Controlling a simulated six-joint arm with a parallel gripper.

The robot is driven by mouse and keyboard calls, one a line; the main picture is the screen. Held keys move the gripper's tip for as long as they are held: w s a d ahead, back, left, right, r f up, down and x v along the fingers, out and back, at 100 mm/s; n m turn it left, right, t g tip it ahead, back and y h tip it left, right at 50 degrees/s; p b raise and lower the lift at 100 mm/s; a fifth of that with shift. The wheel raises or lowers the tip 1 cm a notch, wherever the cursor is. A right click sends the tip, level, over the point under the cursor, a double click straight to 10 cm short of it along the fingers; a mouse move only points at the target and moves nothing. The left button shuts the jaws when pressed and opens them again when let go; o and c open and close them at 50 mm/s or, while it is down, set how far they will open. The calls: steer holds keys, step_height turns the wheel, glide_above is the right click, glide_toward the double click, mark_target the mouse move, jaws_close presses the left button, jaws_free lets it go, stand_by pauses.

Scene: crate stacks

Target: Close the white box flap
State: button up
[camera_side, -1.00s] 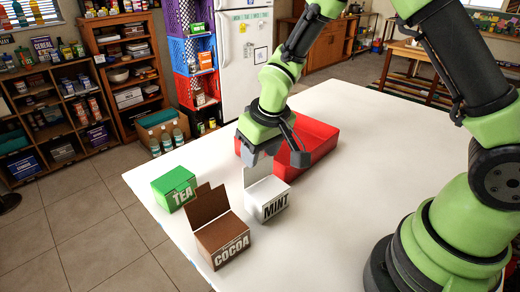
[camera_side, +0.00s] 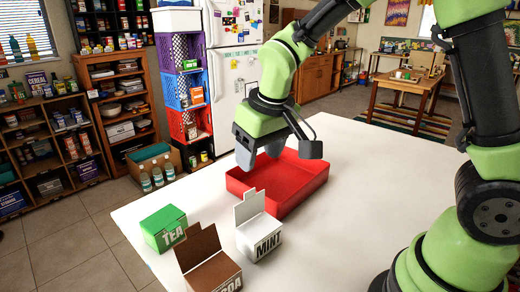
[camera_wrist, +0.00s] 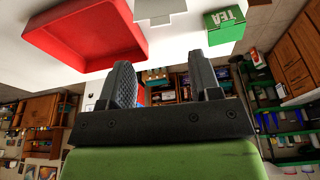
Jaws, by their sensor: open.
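The white box (camera_side: 262,238), marked MINT, stands on the white table with its flap (camera_side: 249,205) raised upright at its back left. Part of a white box (camera_wrist: 158,10) shows at the top edge of the wrist view, cut off. My gripper (camera_side: 258,156) is open and empty, above the far left end of the red tray. It is behind and above the white flap, apart from it. In the wrist view, the two dark fingers of my gripper (camera_wrist: 162,75) are spread with nothing between them.
The red tray (camera_side: 305,185) lies behind the white box; it also shows in the wrist view (camera_wrist: 85,35). A closed green TEA box (camera_side: 163,229) and a brown COCOA box (camera_side: 208,265) with its flap up stand to the left. The table's right side (camera_side: 370,190) is clear.

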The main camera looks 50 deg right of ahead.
mark_target(250, 191)
steer(key=shift+r, duration=0.25)
steer(key=w+f+g, duration=0.1)
steer(key=f, duration=0.2)
steer(key=w+f+g, duration=0.1)
steer(key=f, duration=0.2)
steer(key=w+f+g, duration=0.1)
steer(key=f, duration=0.2)
steer(key=shift+d+f, duration=0.15)
steer(key=shift+f, duration=0.15)
stand_by(0.3)
steer(key=shift+c, duration=0.2)
jaws_close()
